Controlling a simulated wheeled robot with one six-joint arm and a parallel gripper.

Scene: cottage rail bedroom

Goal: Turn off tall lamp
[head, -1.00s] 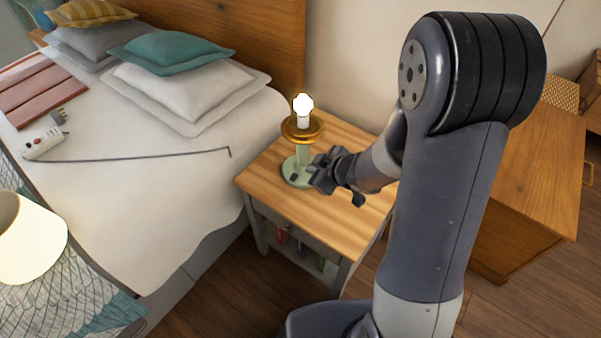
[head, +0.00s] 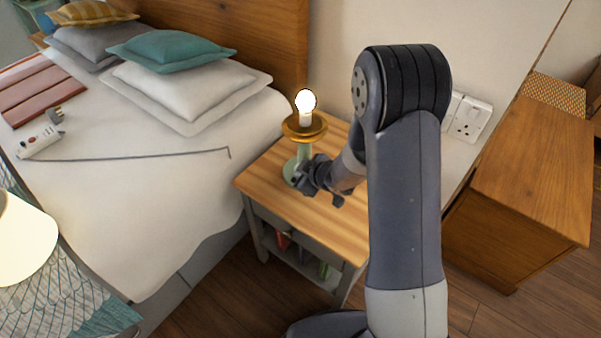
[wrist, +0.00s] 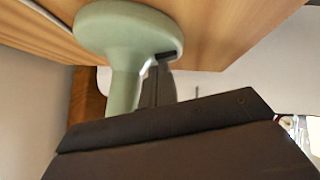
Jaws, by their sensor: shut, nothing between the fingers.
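The tall lamp (head: 304,125) stands upright on the nightstand in the head view, with a pale green base and stem, a gold ring and a bare bulb that is lit. In the wrist view its green base (wrist: 128,32) and stem show close up, with a dark switch (wrist: 165,55) at the base's edge. My gripper (head: 303,178) is shut and empty, right beside the lamp's base on its right side. In the wrist view a dark part of my gripper (wrist: 158,92) is close to the switch; I cannot tell whether they touch.
The wooden nightstand (head: 315,215) has free room in front of the lamp. The bed (head: 130,200) is on the left, with a power strip (head: 40,140) and a cream lampshade (head: 22,240) there. A wall socket (head: 468,118) and a wooden cabinet (head: 530,180) are on the right.

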